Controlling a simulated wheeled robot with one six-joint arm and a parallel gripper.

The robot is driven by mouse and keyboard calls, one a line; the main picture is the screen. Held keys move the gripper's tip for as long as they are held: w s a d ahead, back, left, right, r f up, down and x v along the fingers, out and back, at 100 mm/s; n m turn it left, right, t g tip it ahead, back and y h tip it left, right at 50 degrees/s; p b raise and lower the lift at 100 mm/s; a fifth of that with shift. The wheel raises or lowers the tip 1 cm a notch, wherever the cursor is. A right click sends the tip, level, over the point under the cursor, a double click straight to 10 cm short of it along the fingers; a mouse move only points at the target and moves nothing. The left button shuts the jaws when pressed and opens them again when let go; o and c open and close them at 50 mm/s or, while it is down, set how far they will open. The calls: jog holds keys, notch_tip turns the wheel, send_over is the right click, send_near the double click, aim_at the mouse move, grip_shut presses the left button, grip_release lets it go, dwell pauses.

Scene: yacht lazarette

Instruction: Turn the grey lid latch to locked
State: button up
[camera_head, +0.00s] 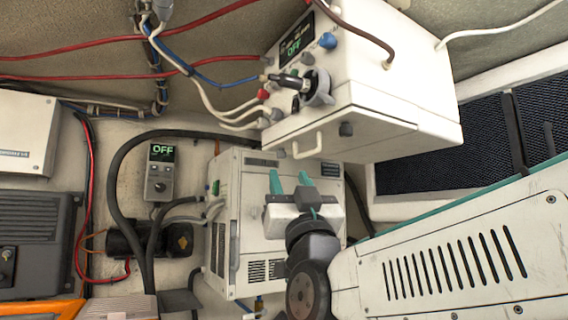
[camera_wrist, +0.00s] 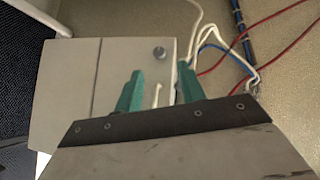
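A small grey knob (camera_head: 346,129), which looks like the lid latch, sits on the lower face of the white box (camera_head: 410,118) in the head view. A grey knob (camera_wrist: 159,53) also shows on the pale box face in the wrist view, beyond my fingertips. I cannot tell which way the latch is turned. My gripper (camera_head: 290,178) is below and left of the knob, fingers pointing up, apart from it. Its two teal fingers (camera_wrist: 160,75) are spread with nothing clearly between them. A white handle (camera_wrist: 157,94) shows beyond the gap.
The box's panel carries a larger grey rotary switch (camera_head: 318,92), a blue knob (camera_head: 328,41) and a display reading OFF. White, red and blue cables run to its left. A white vented unit (camera_head: 250,220) stands behind my gripper. A small OFF display (camera_head: 161,152) is at left.

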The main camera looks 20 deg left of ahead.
aim_at(282, 157)
jog(key=x, duration=0.6)
jog(key=shift+w+a+r, duration=0.1)
jog(key=shift+w+r, duration=0.1)
grip_shut()
